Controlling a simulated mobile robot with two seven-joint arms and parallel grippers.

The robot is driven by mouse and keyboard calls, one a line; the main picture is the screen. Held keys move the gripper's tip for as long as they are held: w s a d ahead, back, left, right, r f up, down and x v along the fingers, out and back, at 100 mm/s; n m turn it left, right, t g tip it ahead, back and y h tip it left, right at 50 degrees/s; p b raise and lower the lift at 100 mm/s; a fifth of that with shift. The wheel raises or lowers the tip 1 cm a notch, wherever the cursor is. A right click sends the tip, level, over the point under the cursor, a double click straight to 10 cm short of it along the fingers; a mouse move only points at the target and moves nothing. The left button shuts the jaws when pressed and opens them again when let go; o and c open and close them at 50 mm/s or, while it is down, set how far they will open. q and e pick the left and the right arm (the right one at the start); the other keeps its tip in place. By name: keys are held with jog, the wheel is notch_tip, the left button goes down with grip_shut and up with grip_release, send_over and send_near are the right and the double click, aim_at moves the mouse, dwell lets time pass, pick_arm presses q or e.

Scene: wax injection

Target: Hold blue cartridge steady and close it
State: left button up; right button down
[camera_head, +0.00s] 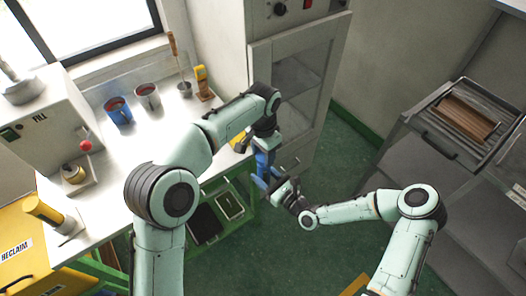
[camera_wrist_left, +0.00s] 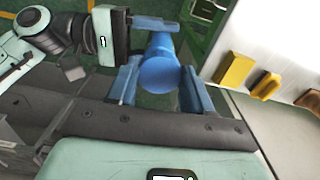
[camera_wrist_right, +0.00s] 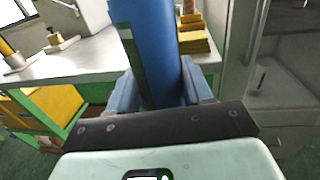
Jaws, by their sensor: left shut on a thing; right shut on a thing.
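The blue cartridge (camera_head: 266,163) is held in the air just off the bench's right edge. My left gripper (camera_head: 262,150) is shut on it from above; in the left wrist view the cartridge's round blue end (camera_wrist_left: 160,72) sits between the blue fingers. My right gripper (camera_head: 268,182) is shut on the cartridge lower down, coming from the right. In the right wrist view the long blue body (camera_wrist_right: 160,45) rises between the fingers, with a dark strip along its left side. Whether the cartridge is closed cannot be told.
The white bench (camera_head: 150,130) holds a blue mug (camera_head: 118,111), a second mug (camera_head: 147,96) and a yellow-handled tool (camera_head: 202,83). A glass-door cabinet (camera_head: 297,85) stands close behind my grippers. A grey machine with a brown block (camera_head: 463,117) is at right. Green floor lies between.

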pick_arm(q)
jog(key=shift+f, duration=0.55)
dwell(0.4)
